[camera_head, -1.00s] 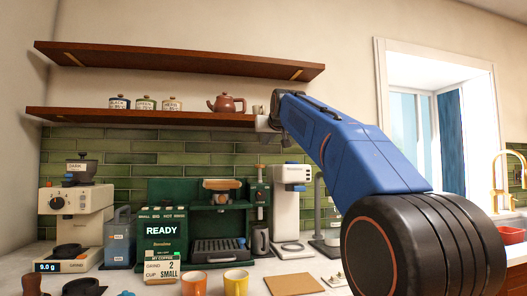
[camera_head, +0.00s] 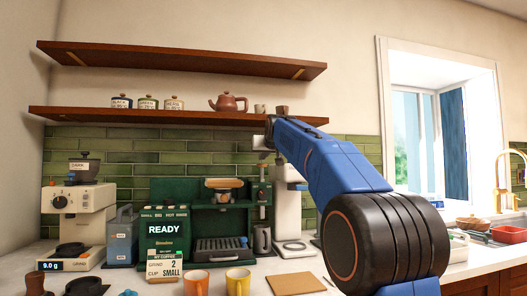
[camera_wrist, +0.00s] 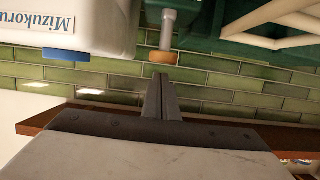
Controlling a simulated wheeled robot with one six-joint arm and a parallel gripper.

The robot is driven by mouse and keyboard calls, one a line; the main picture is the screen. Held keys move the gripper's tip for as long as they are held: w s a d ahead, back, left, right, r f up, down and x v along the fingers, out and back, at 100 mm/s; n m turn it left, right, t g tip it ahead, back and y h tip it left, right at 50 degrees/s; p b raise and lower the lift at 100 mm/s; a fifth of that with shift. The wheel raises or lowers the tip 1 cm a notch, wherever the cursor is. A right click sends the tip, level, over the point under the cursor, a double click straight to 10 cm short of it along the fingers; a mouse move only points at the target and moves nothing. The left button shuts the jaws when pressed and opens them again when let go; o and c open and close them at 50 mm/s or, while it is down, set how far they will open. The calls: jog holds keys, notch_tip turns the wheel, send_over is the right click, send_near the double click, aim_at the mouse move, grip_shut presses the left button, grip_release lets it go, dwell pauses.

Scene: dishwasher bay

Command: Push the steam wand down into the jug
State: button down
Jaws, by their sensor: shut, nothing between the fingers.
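The steam wand (camera_head: 262,192) stands upright at the right side of the green coffee machine, above the grey jug (camera_head: 262,239). In the wrist view, which looks turned over, the wand (camera_wrist: 168,30) is a grey rod with an orange-tan cap. My gripper (camera_wrist: 159,76) is shut and empty. Its fingertips are close to the cap, on the shelf side of it, which is above the wand. I cannot tell whether they touch. In the head view my arm reaches over from the right, and its fingers are too small to make out. The jug is not in the wrist view.
A white machine (camera_head: 290,215) stands close on the wand's right and shows large in the wrist view (camera_wrist: 70,25). The lower wooden shelf (camera_head: 160,115) runs above, near my wrist. Orange (camera_head: 195,283) and yellow (camera_head: 238,280) cups stand in front.

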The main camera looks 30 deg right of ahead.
aim_at(262, 175)
jog(key=shift+f, duration=0.55)
jog(key=shift+f, duration=0.1)
jog(key=shift+f, duration=3.25)
jog(key=s+a+r, duration=0.2)
jog(key=s+r, duration=0.5)
jog(key=s, duration=0.2)
jog(key=shift+s+a+r, duration=0.2)
jog(key=shift+a+r, duration=0.15)
